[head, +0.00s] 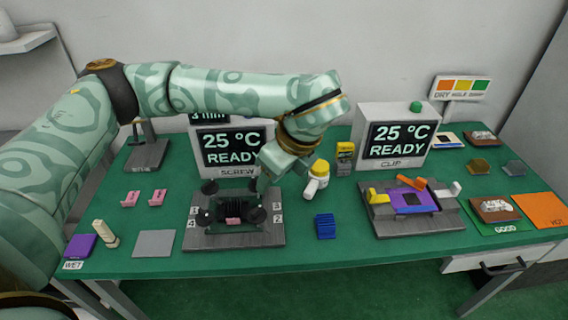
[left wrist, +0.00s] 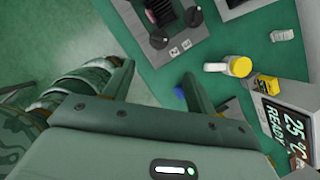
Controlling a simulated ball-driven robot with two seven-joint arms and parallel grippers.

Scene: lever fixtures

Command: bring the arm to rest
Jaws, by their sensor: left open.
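My left arm (head: 230,90) reaches in from the left across the table. Its gripper (head: 268,178) points down beside the back right of the grey screw fixture (head: 205,240), which has black knobs at its corners. In the left wrist view my left gripper (left wrist: 155,85) has its two fingers spread, with nothing between them. Whether a finger touches the nearest knob cannot be told. My right gripper is not in view.
Behind the gripper stands the SCREW display (head: 228,148). A white bottle with a yellow cap (head: 318,178) and a blue ribbed block (head: 325,227) lie to the right. The CLIP fixture (head: 415,225) and CLIP display (head: 395,140) stand further right.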

